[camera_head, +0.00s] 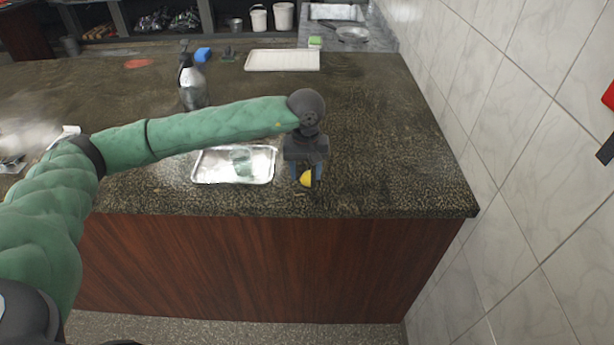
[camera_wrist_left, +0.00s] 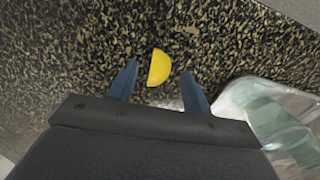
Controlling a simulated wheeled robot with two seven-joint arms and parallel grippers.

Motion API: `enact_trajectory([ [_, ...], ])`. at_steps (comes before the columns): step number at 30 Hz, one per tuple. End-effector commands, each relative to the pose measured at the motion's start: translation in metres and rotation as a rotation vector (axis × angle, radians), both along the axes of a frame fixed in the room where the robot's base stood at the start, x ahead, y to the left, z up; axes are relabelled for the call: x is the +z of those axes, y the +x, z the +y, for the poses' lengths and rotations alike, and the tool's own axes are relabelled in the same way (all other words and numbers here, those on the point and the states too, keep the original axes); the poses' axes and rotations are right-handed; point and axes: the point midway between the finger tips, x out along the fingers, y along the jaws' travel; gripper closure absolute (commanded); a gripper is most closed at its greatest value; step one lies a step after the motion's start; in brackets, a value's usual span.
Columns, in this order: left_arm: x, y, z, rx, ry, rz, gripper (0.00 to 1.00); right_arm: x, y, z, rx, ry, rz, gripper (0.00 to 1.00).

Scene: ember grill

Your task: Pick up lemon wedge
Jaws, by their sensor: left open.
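The yellow lemon wedge (camera_head: 306,178) lies on the dark speckled counter near its front edge. In the left wrist view the gripper (camera_wrist_left: 160,82) is open, with a gap between each finger and the wedge. My right gripper is not in view.
A metal tray (camera_head: 205,178) holding a clear glass item (camera_wrist_left: 262,110) lies left of the gripper. A spray bottle (camera_head: 192,84) and a white tray (camera_head: 283,52) stand farther back. A tiled wall (camera_head: 500,150) rises on the right. The counter right of the gripper is clear.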

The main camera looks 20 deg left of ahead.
Motion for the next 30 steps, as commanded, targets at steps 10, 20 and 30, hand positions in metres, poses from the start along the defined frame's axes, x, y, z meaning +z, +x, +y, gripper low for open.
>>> enact_trajectory([
  [10, -0.0043, 0.0, -0.0001, 0.0, 0.0, 0.0, 0.59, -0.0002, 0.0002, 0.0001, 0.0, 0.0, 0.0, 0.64],
  [20, -0.0041, 0.0, -0.0001, 0.0, 0.0, 0.0, 0.99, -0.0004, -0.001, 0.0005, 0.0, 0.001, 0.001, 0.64],
  [30, 0.0035, 0.0009, -0.0019, 0.002, -0.001, -0.001, 0.99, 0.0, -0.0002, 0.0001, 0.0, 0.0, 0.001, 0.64],
])
